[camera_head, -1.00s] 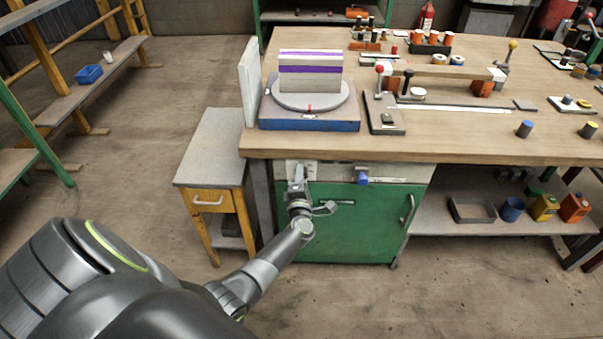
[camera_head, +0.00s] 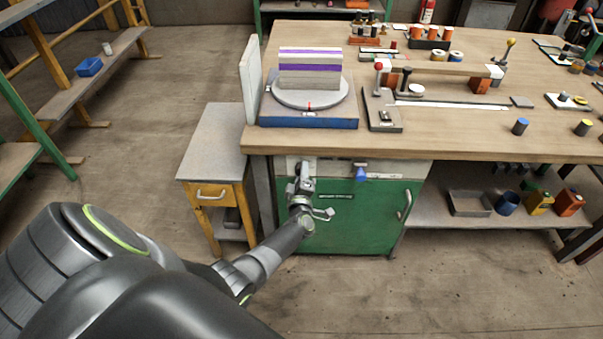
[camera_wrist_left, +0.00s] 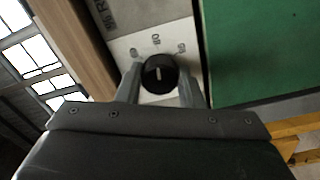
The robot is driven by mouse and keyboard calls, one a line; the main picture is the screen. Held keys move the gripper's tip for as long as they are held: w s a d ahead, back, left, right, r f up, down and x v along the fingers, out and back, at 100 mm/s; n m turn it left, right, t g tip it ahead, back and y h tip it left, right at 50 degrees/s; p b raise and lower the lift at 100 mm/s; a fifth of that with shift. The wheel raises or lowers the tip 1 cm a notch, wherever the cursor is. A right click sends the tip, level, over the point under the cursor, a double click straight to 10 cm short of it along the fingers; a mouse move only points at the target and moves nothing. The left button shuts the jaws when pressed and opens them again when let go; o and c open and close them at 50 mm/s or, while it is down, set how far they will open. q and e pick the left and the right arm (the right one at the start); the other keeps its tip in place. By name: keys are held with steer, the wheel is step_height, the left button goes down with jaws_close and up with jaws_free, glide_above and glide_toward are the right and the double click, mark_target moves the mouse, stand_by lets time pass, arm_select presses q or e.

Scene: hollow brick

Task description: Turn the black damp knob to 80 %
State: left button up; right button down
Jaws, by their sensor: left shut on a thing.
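The black damp knob (camera_wrist_left: 159,74) sits on a white scale plate (camera_wrist_left: 125,45) on the front of the bench. Its white pointer line is roughly upright in the left wrist view, toward the middle of three printed marks, which seems to read 80. The marks are small and blurred. My left gripper (camera_wrist_left: 160,84) has one finger on each side of the knob and is shut on it. In the head view the left gripper (camera_head: 304,174) is at the panel under the bench top and hides the knob. My right gripper is not in view.
A blue knob (camera_head: 361,173) is on the same panel to the right. Below is a green cabinet door (camera_head: 365,225) with a handle. A small side table (camera_head: 212,145) stands to the left. The bench top (camera_head: 330,145) overhangs the panel.

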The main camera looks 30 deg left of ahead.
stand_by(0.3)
arm_select(q)
steer(key=o, duration=1)
steer(key=v, duration=1.7)
steer(key=shift+s+p, duration=0.2)
steer(key=shift+p, duration=0.15)
